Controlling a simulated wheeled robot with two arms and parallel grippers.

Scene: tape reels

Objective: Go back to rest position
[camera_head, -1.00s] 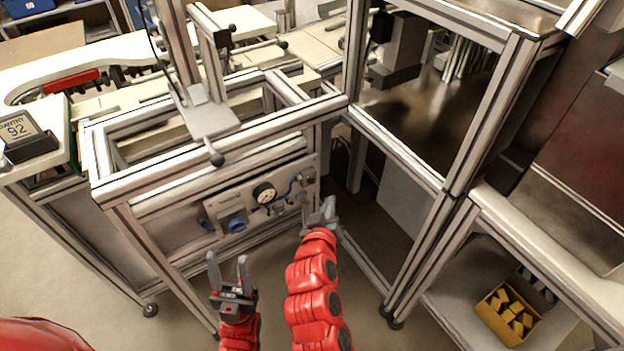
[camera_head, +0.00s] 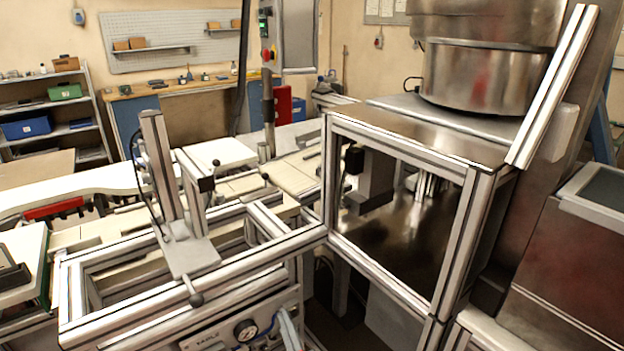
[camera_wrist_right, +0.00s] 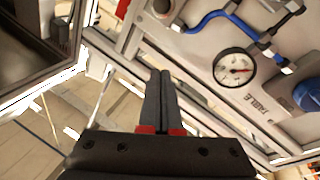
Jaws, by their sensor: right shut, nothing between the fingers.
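My left gripper is not in view. The rest of both arms is hidden below the head view.
An aluminium frame machine (camera_head: 190,325) stands close in front, with a pressure gauge (camera_head: 246,330) and, in the wrist view, a blue hose (camera_wrist_right: 215,15). A glazed cabinet (camera_head: 400,230) stands to the right. Shelves (camera_head: 60,130) stand far left.

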